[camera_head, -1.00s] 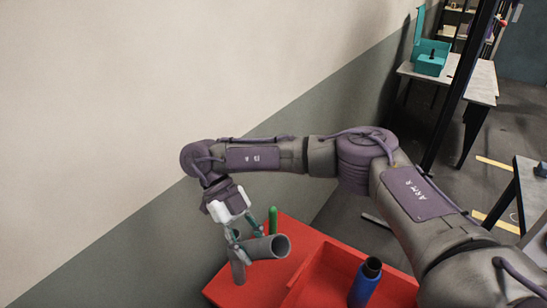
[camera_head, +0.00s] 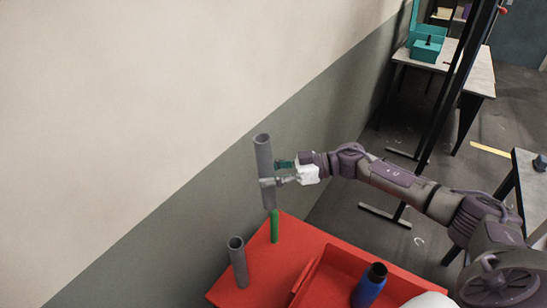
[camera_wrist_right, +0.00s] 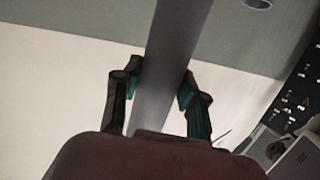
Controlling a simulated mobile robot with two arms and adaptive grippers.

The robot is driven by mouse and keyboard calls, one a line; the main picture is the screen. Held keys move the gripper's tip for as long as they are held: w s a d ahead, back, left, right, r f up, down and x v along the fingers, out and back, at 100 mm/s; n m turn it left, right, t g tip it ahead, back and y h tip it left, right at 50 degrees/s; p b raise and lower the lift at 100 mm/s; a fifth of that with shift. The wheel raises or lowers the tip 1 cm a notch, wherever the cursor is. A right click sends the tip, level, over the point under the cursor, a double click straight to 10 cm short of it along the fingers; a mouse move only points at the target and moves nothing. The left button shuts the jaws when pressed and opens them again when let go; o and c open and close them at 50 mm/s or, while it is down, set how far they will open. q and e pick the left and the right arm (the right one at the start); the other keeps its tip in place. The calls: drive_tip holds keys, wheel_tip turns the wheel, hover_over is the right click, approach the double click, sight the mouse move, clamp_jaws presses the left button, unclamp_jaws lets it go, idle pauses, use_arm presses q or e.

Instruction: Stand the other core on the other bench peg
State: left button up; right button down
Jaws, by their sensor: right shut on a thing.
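My right gripper (camera_head: 282,175) is shut on a grey tube-shaped core (camera_head: 265,155) and holds it nearly upright in the air. The held core also shows between the fingers in the right wrist view (camera_wrist_right: 172,65). Its lower end appears just above or at the top of the green peg (camera_head: 274,228) on the red bench (camera_head: 222,288); I cannot tell whether they touch. A second grey core (camera_head: 239,265) stands nearly upright on the bench, left of the green peg; any peg inside it is hidden. My left gripper is not in view.
A red tray (camera_head: 312,284) and a blue bottle with a dark cap (camera_head: 369,288) are right of the pegs. The wall (camera_head: 150,110) runs close behind the bench. A far table (camera_head: 470,75) holds a teal box (camera_head: 425,50).

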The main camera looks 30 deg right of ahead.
use_arm(q)
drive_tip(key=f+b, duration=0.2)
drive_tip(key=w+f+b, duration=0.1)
drive_tip(key=b, duration=0.1)
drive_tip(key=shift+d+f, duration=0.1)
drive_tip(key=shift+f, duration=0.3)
use_arm(e)
drive_tip(key=w+d+f+m+t+h, duration=0.1)
drive_tip(key=w+d+f+m+t, duration=0.1)
drive_tip(key=f, duration=0.3)
drive_tip(key=shift+w+d+f+t, duration=0.2)
drive_tip(key=shift+d+t, duration=0.3)
drive_tip(key=shift+d, duration=0.25)
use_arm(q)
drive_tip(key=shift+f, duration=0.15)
use_arm(e)
drive_tip(key=shift+f, duration=0.2)
use_arm(q)
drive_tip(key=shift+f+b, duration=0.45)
drive_tip(key=shift+b, duration=0.15)
use_arm(e)
drive_tip(key=shift+f, duration=0.85)
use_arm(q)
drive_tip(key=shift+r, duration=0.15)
